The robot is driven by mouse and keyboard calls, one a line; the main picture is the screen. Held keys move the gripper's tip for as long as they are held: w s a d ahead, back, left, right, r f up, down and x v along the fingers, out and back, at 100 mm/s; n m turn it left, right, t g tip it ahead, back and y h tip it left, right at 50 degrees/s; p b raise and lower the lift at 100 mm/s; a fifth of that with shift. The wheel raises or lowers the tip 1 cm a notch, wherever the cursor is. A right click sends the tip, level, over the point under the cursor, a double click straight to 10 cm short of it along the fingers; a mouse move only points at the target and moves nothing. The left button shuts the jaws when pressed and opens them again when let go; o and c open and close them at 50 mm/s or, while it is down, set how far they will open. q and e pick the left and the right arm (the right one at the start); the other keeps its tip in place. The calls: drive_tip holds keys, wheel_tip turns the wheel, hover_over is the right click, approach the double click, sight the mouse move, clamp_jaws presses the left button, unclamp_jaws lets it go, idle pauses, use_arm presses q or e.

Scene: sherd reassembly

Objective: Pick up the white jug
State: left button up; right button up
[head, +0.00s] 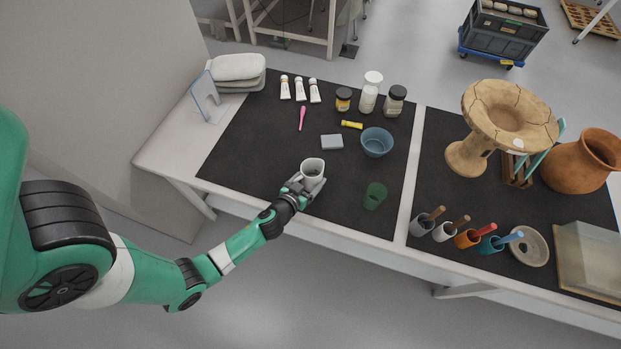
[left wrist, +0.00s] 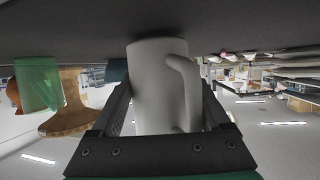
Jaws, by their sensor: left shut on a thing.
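The white jug (head: 313,168) is at the front part of the left black mat in the head view, upright with its dark open mouth showing. My left gripper (head: 303,185) is shut on it from the front side. In the left wrist view the white jug (left wrist: 158,85) fills the space between the fingers of the gripper (left wrist: 160,110), with its handle on the right side. That view is upside down, and the jug's end is close to the dark mat. I cannot tell whether it touches the mat. My right gripper is not in view.
A green cup (head: 375,196) stands right of the jug. A blue bowl (head: 377,142) and a grey block (head: 331,142) lie behind it. Jars (head: 371,92) and white tubes (head: 299,90) are at the back. The mat (head: 245,160) left of the jug is clear.

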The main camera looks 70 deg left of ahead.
use_arm(q)
drive_tip(key=shift+r, duration=0.5)
drive_tip(key=shift+r+p, duration=0.85)
drive_tip(key=shift+r, duration=0.1)
drive_tip(key=d+r+p, duration=0.3)
drive_tip(key=d+r, duration=0.1)
drive_tip(key=d, duration=0.3)
drive_tip(key=w+d+r+p, duration=0.1)
drive_tip(key=d+r+p, duration=0.3)
drive_tip(key=d, duration=0.3)
drive_tip(key=shift+r, duration=0.8)
drive_tip(key=shift+w, duration=0.1)
